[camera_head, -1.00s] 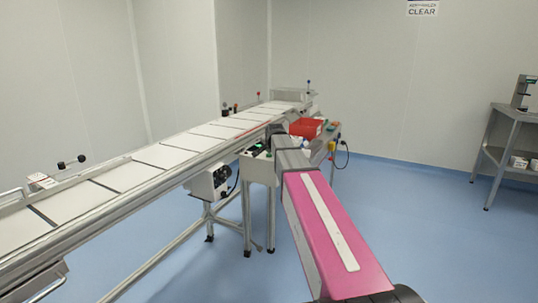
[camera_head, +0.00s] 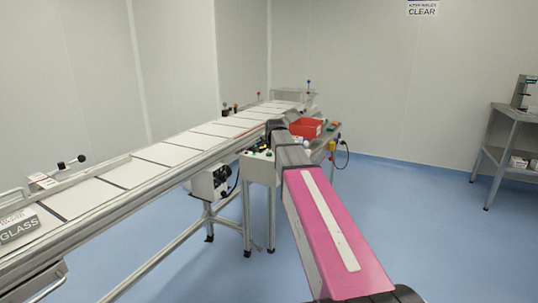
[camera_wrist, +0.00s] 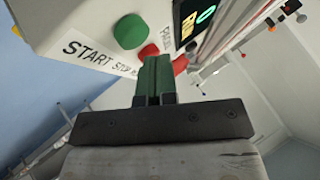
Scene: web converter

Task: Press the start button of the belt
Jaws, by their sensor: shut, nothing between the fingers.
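In the wrist view, the green button (camera_wrist: 131,31) sits on a pale control panel (camera_wrist: 70,20) above a label reading START STOP (camera_wrist: 98,56). A red button (camera_wrist: 149,51) is right of it, and another red part (camera_wrist: 180,64) shows by the fingers. My gripper (camera_wrist: 155,60) is shut and empty. Its green fingertips are below the green button in the picture, over the label near the red button. I cannot tell whether they touch anything. In the head view, my arm hides the fingertips at the control box (camera_head: 257,170) beside the belt (camera_head: 95,193).
A grey GLASS piece (camera_head: 19,229) lies on the belt at left. A red bin (camera_head: 306,127) stands behind my arm. A grey table (camera_head: 510,140) is far right. The blue floor (camera_head: 420,220) is clear.

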